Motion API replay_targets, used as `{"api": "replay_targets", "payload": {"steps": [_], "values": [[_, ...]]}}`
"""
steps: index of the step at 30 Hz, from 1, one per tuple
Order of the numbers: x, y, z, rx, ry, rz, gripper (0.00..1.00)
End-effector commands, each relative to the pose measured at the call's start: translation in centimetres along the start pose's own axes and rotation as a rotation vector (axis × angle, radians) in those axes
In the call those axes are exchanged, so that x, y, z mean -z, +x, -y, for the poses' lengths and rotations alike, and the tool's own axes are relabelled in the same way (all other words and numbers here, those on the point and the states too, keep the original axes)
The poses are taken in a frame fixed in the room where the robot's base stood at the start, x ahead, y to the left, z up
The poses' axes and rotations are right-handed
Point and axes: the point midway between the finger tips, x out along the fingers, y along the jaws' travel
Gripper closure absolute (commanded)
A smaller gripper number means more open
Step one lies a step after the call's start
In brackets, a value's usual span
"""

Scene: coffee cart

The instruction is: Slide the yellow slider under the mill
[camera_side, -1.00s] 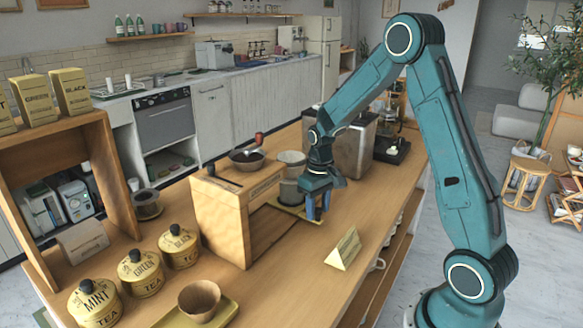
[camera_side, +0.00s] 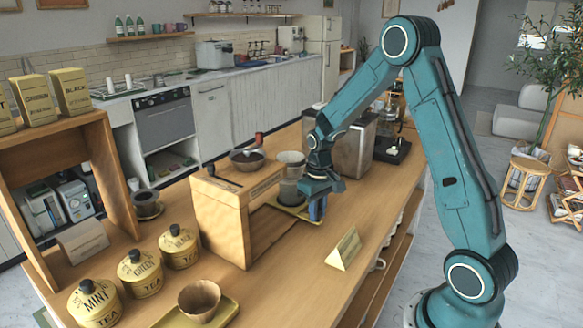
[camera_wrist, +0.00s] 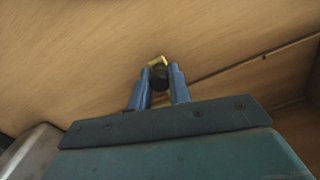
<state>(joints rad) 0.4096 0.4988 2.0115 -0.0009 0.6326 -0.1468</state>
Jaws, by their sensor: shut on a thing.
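The yellow slider (camera_side: 298,213) is a flat plate low beside the wooden box with lettering on its front (camera_side: 222,218), which may be the mill. A dark cup-like vessel (camera_side: 290,192) appears to stand on the slider. My gripper (camera_side: 317,210) points down at the slider's right end. In the wrist view my gripper (camera_wrist: 160,68) is shut on a black knob (camera_wrist: 160,77), with a bit of yellow (camera_wrist: 157,60) just beyond it. The fingers hide part of the knob, and most of the slider is out of the wrist view.
A folded yellow sign (camera_side: 344,249) stands on the counter in front of my gripper. A pale cup (camera_side: 291,162) and a metal machine (camera_side: 352,147) are behind. Tea tins (camera_side: 140,274) and a brown cup (camera_side: 199,299) stand at the left front.

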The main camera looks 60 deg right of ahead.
Motion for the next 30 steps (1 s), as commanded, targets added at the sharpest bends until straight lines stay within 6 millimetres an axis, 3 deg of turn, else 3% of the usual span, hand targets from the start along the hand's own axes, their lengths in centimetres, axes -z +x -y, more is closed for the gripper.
{"api": "replay_targets", "payload": {"steps": [8, 24, 30], "values": [[-0.7, -0.1, 2.8, 0.000, -0.006, -0.002, 1.00], [-3.6, 0.0, 13.7, 0.000, -0.009, -0.002, 1.00], [-4.4, 0.0, 16.4, 0.000, -0.006, -0.003, 1.00]]}}
